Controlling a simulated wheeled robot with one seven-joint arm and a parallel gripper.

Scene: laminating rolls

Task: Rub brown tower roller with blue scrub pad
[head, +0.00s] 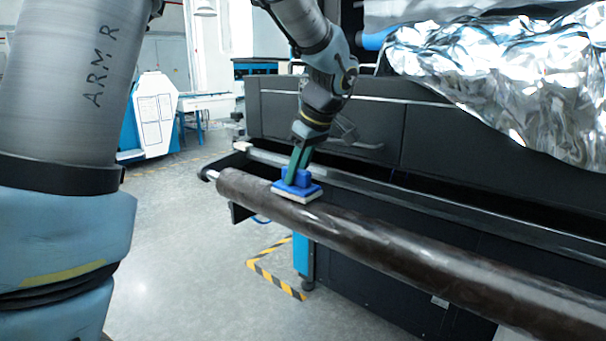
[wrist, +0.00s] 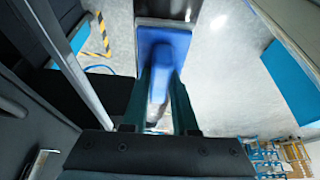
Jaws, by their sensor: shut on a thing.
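The brown roller (head: 400,250) runs across the front of the dark machine in the head view, from the left end of the machine to the lower right. The blue scrub pad (head: 297,188), with a pale underside, sits at the roller's top near its left end and appears to touch it. My gripper (head: 298,168) is shut on the pad's blue handle from above. In the wrist view the pad (wrist: 163,50) lies between the green fingers of my gripper (wrist: 160,100). Its underside and the exact contact are hidden there.
The dark machine (head: 330,125) stands close behind the roller, with a metal rail (head: 400,190) along its front. Crumpled silver foil (head: 500,80) hangs at the upper right. Yellow-black floor tape (head: 272,280) lies below the roller. Open floor (head: 180,230) is at the left.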

